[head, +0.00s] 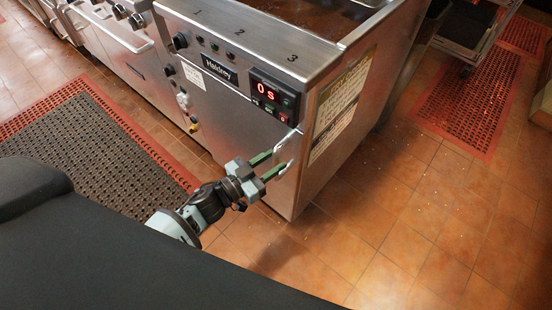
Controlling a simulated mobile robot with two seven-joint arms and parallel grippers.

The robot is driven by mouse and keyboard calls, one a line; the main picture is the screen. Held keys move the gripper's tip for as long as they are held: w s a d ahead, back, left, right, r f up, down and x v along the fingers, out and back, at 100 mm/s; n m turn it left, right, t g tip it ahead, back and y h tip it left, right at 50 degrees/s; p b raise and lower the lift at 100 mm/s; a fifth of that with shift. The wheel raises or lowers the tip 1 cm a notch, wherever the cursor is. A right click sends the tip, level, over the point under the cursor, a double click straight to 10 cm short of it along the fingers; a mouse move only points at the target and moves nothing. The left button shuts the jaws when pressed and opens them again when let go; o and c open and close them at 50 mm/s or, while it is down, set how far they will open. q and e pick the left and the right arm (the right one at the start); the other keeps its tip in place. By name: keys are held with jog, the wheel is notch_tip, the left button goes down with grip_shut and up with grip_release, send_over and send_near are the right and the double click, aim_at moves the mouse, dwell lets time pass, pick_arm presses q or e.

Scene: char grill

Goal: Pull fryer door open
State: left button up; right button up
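The fryer (323,90) is a steel unit with a red digital display on its front. Its door (225,120) is the flat front panel below the controls and looks shut. A pale metal handle (286,141) sits near the door's right edge. My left gripper (275,164) is at this handle, with its two green-padded fingers apart. The fingertips overlap the handle in the picture; I cannot tell whether they touch it or have it between them. My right gripper is not in view.
A dark rubber mat (90,150) with a red border lies on the tiled floor at left. Another red mat (462,112) lies at right, near a wheeled cart (470,45). More steel appliances (125,50) stand left of the fryer. The tiles right of the fryer are clear.

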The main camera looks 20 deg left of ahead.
pick_arm(q)
jog(key=shift+x, duration=0.85)
jog(key=shift+s, duration=0.1)
jog(key=shift+c, duration=0.4)
grip_shut()
